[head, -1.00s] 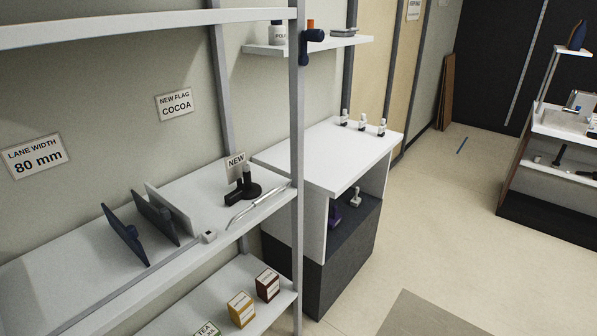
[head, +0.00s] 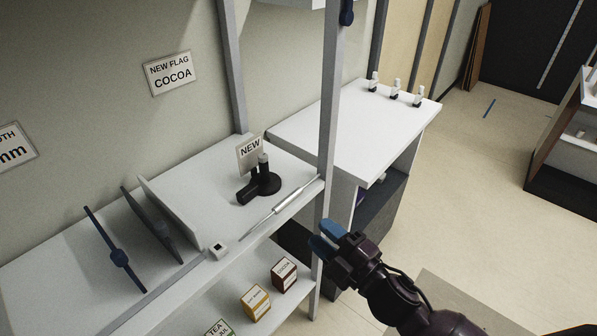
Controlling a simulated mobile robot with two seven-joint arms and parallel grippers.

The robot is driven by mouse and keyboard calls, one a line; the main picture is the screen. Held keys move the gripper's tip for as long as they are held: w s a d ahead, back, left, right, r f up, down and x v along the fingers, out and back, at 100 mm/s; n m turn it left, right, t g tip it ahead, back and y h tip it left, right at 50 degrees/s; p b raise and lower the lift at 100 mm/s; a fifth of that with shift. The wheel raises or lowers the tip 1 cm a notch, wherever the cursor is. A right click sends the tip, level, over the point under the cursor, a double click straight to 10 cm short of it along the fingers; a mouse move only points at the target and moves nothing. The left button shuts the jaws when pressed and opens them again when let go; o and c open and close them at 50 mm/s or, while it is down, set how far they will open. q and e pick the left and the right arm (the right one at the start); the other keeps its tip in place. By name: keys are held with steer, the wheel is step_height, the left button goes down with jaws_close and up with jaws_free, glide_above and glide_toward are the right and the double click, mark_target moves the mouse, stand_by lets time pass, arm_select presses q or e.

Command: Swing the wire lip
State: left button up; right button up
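The wire lip (head: 281,208) is a thin pale rod along the front edge of the upper shelf (head: 205,185), at its right end near the grey post. It slopes up to the right and looks thicker in the middle. My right gripper (head: 325,238) has blue fingertips and comes in from the lower right. It is in front of the post, below and right of the wire lip's right end, apart from it. Its two fingertips look a little apart, with nothing seen between them. My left gripper is out of view.
A black stand with a NEW card (head: 250,153) is behind the wire lip. Dark dividers (head: 116,250) stand to the left. A grey post (head: 331,110) rises at the shelf's right end. Yellow (head: 256,301) and brown (head: 284,274) boxes sit on the lower shelf. A white-topped counter (head: 355,140) is beyond.

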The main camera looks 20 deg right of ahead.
steer(key=a+r+n+g+y, duration=0.7)
steer(key=a+r+n+y, duration=0.15)
steer(key=n, duration=0.75)
steer(key=n+g+h, duration=0.5)
steer(key=n+h, duration=0.9)
steer(key=n, duration=1.2)
glide_toward(289, 198)
steer(key=a+f, duration=0.1)
steer(key=f, duration=0.1)
steer(key=shift+h, duration=0.25)
steer(key=b+x, duration=0.2)
steer(key=x, duration=0.3)
steer(key=shift+w, duration=0.25)
steer(key=b+x, duration=0.1)
steer(key=x, duration=0.2)
steer(key=shift+w+r, duration=0.15)
steer(key=shift+c, duration=0.9)
steer(key=shift+r, duration=0.1)
steer(key=c, duration=0.5)
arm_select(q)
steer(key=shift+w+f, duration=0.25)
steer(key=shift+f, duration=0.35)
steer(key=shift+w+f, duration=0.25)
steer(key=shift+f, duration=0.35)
